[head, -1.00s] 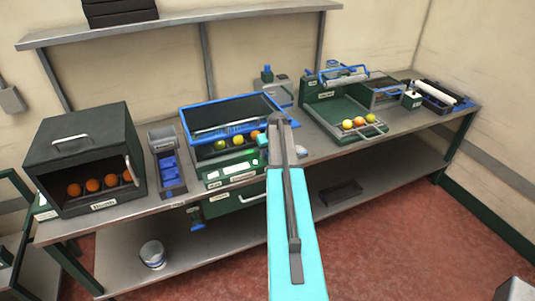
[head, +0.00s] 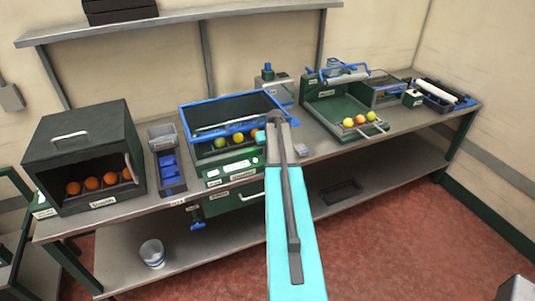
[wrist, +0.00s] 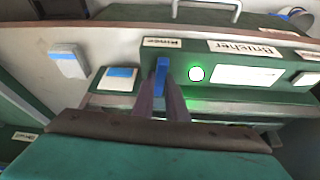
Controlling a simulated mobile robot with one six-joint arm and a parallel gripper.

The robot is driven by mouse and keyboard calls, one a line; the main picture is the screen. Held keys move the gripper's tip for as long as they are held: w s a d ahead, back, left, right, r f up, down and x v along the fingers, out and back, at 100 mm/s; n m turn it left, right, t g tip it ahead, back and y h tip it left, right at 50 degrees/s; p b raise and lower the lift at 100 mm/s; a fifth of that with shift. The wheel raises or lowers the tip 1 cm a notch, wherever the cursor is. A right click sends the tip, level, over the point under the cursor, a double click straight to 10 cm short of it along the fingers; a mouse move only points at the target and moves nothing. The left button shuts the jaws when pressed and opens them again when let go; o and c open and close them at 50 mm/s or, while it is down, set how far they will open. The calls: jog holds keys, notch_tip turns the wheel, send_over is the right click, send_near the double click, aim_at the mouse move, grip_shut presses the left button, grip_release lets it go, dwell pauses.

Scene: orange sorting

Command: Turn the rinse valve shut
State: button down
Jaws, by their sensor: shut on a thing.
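The rinse valve shows as a blue upright handle (wrist: 161,74) in the wrist view, just below the "Rinse" label on the green front of the brusher (wrist: 205,50). My gripper (wrist: 161,92) is shut on this handle, its two dark fingers coming up from below. The fingers cover the handle's lower part. In the head view, the brusher (head: 212,172) stands mid-bench with a blue-rimmed top. There my own arm hides the gripper, and I cannot make out the valve.
A round lamp (wrist: 196,73), green-rimmed, sits close right of the handle. A blue and white switch box (wrist: 118,78) is to its left. In the head view, a dark box with oranges (head: 78,145) stands left on the bench (head: 120,205); a green tray with fruit (head: 325,112) stands right.

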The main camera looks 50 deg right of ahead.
jog(key=m+b, duration=0.2)
jog(key=m+h+b, duration=0.1)
jog(key=shift+w+a+f+m+g, duration=0.15)
jog(key=shift+a+f+m+g, duration=0.1)
jog(key=shift+m+g, duration=0.15)
jog(key=shift+w+r+m+g+h+b, duration=0.15)
jog(key=shift+m+g+h+b, duration=0.2)
jog(key=shift+m+b, duration=0.6)
jog(key=shift+m, duration=0.35)
jog(key=c, duration=1.8)
grip_release()
jog(key=shift+o, duration=0.2)
jog(key=shift+r, duration=0.15)
